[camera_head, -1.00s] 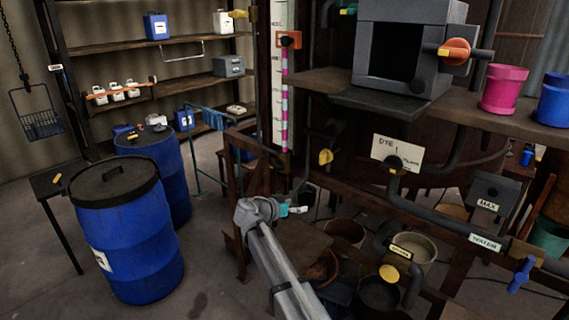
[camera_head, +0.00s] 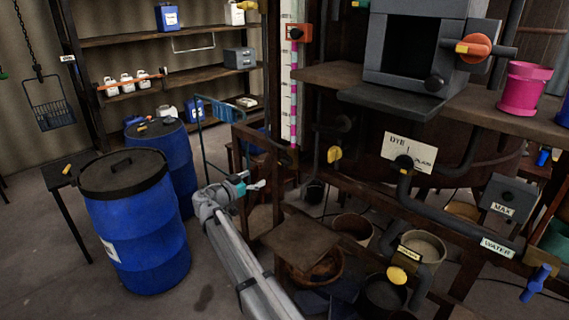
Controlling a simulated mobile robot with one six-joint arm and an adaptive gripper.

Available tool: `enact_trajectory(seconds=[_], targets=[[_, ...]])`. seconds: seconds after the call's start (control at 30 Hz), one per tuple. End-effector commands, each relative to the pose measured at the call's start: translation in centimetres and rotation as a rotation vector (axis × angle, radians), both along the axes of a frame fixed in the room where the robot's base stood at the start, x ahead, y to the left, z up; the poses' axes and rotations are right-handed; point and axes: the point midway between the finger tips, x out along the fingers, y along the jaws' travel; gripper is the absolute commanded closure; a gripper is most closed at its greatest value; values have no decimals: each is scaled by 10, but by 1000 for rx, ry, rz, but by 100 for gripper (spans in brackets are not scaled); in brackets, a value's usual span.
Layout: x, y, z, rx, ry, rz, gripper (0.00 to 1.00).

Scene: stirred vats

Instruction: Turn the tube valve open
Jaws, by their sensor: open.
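A clear sight tube (camera_head: 294,110) with pink contents stands upright against a white scale in the middle. A yellow valve handle (camera_head: 334,154) is to the right of the tube's lower end. Another yellow handle (camera_head: 243,6) is at the top edge, left of the scale. No label shows which one is the tube valve. My gripper (camera_head: 256,184) is open and empty. In the picture it is below and left of the tube's lower end, apart from both handles.
Blue drums (camera_head: 140,235) stand left of my arm. A wooden frame, a small platform (camera_head: 300,238) and several buckets are right of it. A dark pipe with a yellow knob (camera_head: 397,275) and a blue-handled water valve (camera_head: 535,284) are lower right.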

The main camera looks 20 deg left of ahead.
Motion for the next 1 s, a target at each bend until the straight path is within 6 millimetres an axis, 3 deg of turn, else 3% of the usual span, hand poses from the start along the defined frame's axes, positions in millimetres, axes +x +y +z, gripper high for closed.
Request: enact_trajectory(seconds=[0.37, 1.0], targets=[[31, -14, 0, -1, 1, -5, 3], [117, -49, 0, -1, 1, -7, 3]])
